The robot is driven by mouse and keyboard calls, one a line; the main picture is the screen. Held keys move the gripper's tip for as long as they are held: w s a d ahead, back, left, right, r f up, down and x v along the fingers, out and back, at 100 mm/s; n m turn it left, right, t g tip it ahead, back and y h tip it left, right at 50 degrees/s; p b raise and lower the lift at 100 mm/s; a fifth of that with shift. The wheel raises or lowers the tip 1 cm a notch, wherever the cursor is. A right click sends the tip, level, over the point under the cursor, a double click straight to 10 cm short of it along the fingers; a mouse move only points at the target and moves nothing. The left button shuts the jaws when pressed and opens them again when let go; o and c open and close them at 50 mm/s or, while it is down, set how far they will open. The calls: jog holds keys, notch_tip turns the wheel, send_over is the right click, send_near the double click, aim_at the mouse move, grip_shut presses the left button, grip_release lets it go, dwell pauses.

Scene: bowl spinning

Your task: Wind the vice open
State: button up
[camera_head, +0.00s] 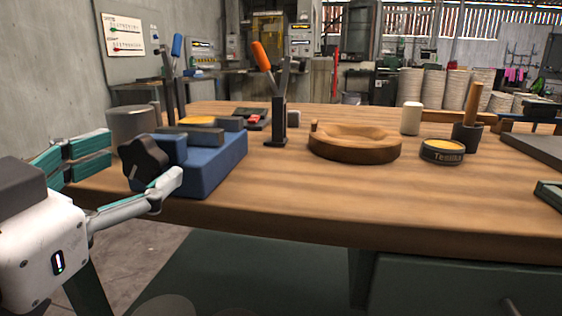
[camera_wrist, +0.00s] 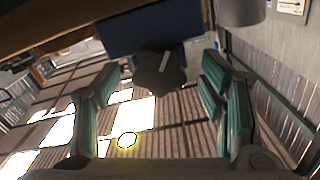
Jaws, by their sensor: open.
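The blue vice (camera_head: 212,165) sits at the left front corner of the wooden table, with grey jaws on top and a dark lobed knob (camera_head: 146,163) on its near left side. In the wrist view, the vice (camera_wrist: 150,30) is at the top and the knob (camera_wrist: 160,72) shows below it with a light mark. My gripper (camera_head: 140,168) is open, with teal-padded fingers on either side of the knob. In the wrist view my gripper (camera_wrist: 163,85) shows gaps between both fingers and the knob. I cannot tell how far apart the vice jaws are.
On the wooden table (camera_head: 300,200) stand a metal can (camera_head: 134,124) behind the vice, a tool holder (camera_head: 275,122) with an orange-handled tool, a wooden bowl (camera_head: 354,146), a round tin (camera_head: 442,151) and a white cylinder (camera_head: 411,118). The front middle of the table is clear.

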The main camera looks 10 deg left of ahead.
jog(key=shift+w, duration=0.45)
jog(key=c, duration=1.2)
jog(key=shift+o, duration=0.2)
jog(key=shift+n, duration=0.3)
